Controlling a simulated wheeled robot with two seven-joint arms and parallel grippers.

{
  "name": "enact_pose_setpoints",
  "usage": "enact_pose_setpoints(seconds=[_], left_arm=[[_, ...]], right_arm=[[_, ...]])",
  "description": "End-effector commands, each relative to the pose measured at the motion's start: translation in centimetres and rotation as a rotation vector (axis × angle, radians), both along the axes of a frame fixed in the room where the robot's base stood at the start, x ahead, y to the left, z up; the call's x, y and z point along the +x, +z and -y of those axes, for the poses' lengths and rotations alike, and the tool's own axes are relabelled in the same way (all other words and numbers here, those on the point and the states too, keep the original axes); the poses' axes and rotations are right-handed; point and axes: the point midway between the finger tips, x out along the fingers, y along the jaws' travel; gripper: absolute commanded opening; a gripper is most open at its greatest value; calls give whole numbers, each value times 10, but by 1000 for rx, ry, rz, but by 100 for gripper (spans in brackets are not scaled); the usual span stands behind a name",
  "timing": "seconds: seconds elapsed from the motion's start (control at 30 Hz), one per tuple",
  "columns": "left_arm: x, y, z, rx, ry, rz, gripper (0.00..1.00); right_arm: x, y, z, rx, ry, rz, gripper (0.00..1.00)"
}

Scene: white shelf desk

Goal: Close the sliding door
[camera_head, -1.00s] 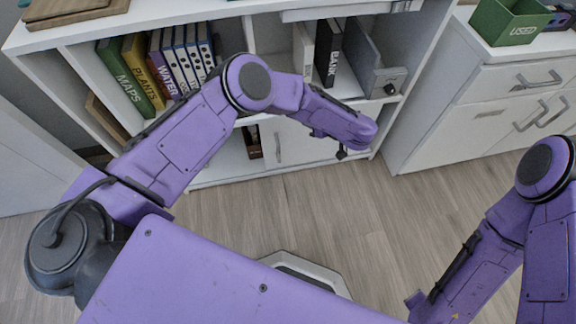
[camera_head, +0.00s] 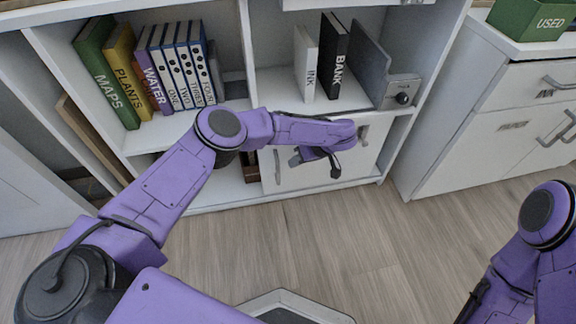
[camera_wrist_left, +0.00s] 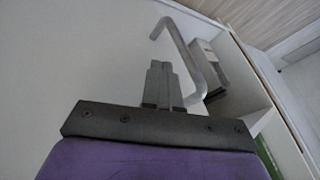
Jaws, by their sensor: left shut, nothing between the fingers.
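The white sliding door (camera_head: 315,176) covers the lower right part of the white shelf desk. A grey bar handle (camera_head: 277,167) stands upright near its left edge, beside the open lower compartment. My left gripper (camera_head: 295,160) is shut and empty in front of the door, just right of this handle in the head view. In the left wrist view, the shut fingers (camera_wrist_left: 163,84) are beside the bent handle (camera_wrist_left: 181,52), on the door-panel side; I cannot tell if they touch it. My right gripper is out of view.
Several upright books (camera_head: 160,75) fill the upper left shelf. Black and white binders (camera_head: 333,60) and a grey box (camera_head: 400,92) stand on the upper right shelf. A brown item (camera_head: 250,166) sits in the open lower compartment. A white drawer cabinet (camera_head: 480,125) stands at right. The floor (camera_head: 330,240) in front is clear.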

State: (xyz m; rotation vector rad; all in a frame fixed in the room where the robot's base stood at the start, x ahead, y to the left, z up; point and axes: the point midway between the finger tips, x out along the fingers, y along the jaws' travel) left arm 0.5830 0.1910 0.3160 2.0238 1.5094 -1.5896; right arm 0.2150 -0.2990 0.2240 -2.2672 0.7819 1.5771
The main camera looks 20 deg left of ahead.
Motion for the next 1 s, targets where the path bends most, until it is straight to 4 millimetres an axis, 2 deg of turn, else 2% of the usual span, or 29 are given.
enact_pose_setpoints(seconds=[0.23, 0.67, 0.83, 1.0], left_arm=[[-17, 2, -17, -1, 1, 1, 0], [-20, 3, -19, 0, 1, 2, 0], [-26, 9, -32, 4, 1, 1, 0], [-46, 14, -62, 4, 2, 1, 0]], right_arm=[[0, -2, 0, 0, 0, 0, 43], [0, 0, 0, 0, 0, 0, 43], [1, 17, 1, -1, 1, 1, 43], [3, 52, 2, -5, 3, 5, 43]])
